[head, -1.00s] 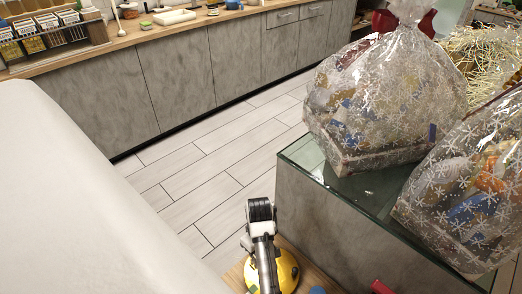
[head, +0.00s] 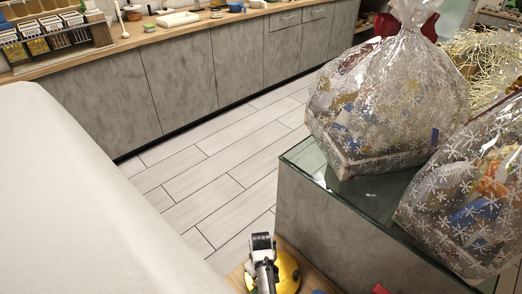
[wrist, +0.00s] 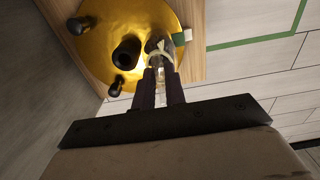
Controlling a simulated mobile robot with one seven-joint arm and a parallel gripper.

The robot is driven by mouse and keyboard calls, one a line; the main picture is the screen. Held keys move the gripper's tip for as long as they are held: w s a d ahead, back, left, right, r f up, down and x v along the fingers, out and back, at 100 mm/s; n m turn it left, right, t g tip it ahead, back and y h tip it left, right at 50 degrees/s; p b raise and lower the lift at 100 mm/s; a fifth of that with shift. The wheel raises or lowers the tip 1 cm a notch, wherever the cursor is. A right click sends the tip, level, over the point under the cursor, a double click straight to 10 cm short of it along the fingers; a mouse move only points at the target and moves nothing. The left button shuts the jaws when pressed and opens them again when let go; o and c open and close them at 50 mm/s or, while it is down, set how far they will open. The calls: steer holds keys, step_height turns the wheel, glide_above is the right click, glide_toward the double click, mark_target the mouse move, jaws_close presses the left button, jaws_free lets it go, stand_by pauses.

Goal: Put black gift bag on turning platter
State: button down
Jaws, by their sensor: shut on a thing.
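A round gold disc (wrist: 150,18), which looks like the turning platter, lies on a wooden surface in the wrist view. It shows as a yellow shape (head: 287,268) at the bottom of the head view, partly behind my arm. Dark knob-like things (wrist: 127,52) stand on or over the disc. My gripper (wrist: 162,74) is at the disc's near edge, its dark fingers shut on a small clear-looking thing (wrist: 158,48) with a pale tie. I cannot tell its height above the disc. I cannot make out a black gift bag for certain in either view.
A glass-topped grey counter (head: 312,168) beside the disc holds two clear snowflake-print wrapped hampers (head: 375,115) (head: 475,200). Something red (head: 380,288) is near its base. A long grey cabinet (head: 175,85) with a wooden top runs along the back. The tiled floor (head: 215,165) between is clear.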

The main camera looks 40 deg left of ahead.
steer(key=shift+f, duration=0.15)
steer(key=c, duration=1.5)
jaws_free()
steer(key=shift+o, duration=0.2)
